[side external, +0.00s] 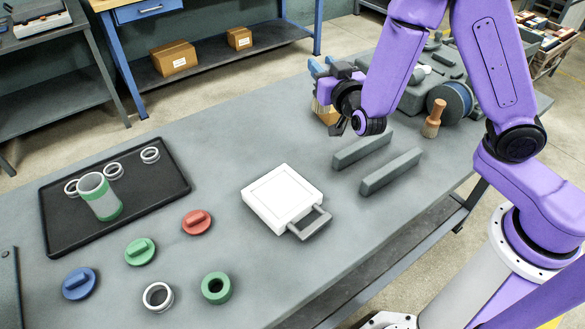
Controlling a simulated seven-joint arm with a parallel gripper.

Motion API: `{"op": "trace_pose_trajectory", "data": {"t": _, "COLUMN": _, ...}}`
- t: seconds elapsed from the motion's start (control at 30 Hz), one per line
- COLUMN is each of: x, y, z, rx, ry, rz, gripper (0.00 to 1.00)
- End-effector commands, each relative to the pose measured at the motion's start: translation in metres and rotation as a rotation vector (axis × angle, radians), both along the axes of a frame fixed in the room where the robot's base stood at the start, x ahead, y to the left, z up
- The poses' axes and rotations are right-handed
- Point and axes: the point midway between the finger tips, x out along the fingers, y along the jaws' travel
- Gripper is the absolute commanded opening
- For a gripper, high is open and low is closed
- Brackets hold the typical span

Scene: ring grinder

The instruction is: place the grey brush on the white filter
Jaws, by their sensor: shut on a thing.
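The white filter (283,198) is a flat square panel with a raised rim and a grey handle at its lower right. It lies flat on the table near the middle. My gripper (326,92) is up at the back of the table, above and right of the filter and well apart from it. It is shut on a brush, of which tan bristles (321,106) show at its left. The brush's body is mostly hidden by my wrist, so its grey colour is hard to confirm.
Two grey bars (391,171) lie right of the filter. A wooden-handled brush (434,118) stands near a grey machine (455,100). Red (197,222), green (140,251) and blue (79,283) caps lie at left, near a black tray (155,200) with rings and a clear cylinder.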

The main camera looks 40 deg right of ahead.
Motion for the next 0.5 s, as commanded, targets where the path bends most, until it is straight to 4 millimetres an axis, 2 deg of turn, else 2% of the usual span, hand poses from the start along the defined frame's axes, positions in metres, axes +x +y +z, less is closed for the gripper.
{"op": "trace_pose_trajectory", "data": {"t": 0.17, "x": -0.019, "y": 0.023, "z": 0.006, "rx": 0.0, "ry": -0.006, "rz": 0.054, "gripper": 0.0}}
{"op": "trace_pose_trajectory", "data": {"t": 0.5, "x": -0.072, "y": 0.065, "z": 0.017, "rx": 0.001, "ry": -0.013, "rz": 0.176, "gripper": 0.0}}
